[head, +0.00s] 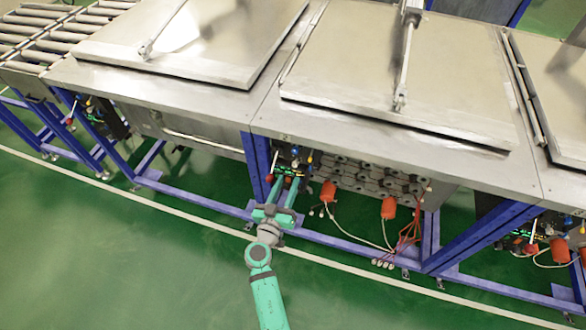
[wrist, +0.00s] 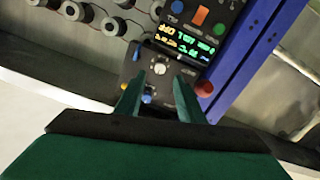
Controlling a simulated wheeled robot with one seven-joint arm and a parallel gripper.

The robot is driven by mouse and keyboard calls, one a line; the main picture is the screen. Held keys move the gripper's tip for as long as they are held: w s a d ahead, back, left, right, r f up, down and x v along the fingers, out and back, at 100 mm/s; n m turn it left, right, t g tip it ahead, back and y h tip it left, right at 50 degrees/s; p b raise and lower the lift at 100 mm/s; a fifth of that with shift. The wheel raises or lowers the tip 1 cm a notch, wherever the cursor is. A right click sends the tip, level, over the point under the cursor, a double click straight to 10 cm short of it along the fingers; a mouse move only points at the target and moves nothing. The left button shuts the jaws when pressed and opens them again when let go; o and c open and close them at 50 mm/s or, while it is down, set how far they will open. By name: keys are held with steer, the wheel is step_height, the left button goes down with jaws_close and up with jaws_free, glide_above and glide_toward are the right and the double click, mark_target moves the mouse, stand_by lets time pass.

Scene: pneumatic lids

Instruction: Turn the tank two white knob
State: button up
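A dark control panel (wrist: 142,61) fills the middle of the wrist view, tilted, with a small white knob (wrist: 160,68) on it. A second small knob, blue and white (wrist: 148,97), sits below the white one. My gripper (wrist: 160,80) is open, its two teal fingers pointing at the panel with the white knob between and just beyond the tips. I see no clear contact with the knob. In the head view my gripper (head: 287,184) is at the panel under the front edge of the middle tank (head: 400,75); the knob is too small to tell there.
A red button (wrist: 204,88) is close right of the fingers, and a lit display (wrist: 188,42) is above. A blue post (wrist: 255,50) stands right of the panel. Orange cylinders (head: 328,192) with cables hang to the right. Green floor (head: 150,260) is clear in front.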

mark_target(294, 166)
steer(key=x, duration=0.7)
steer(key=shift+s, duration=0.1)
steer(key=shift+c, duration=0.3)
steer(key=shift+a, duration=0.1)
jaws_close()
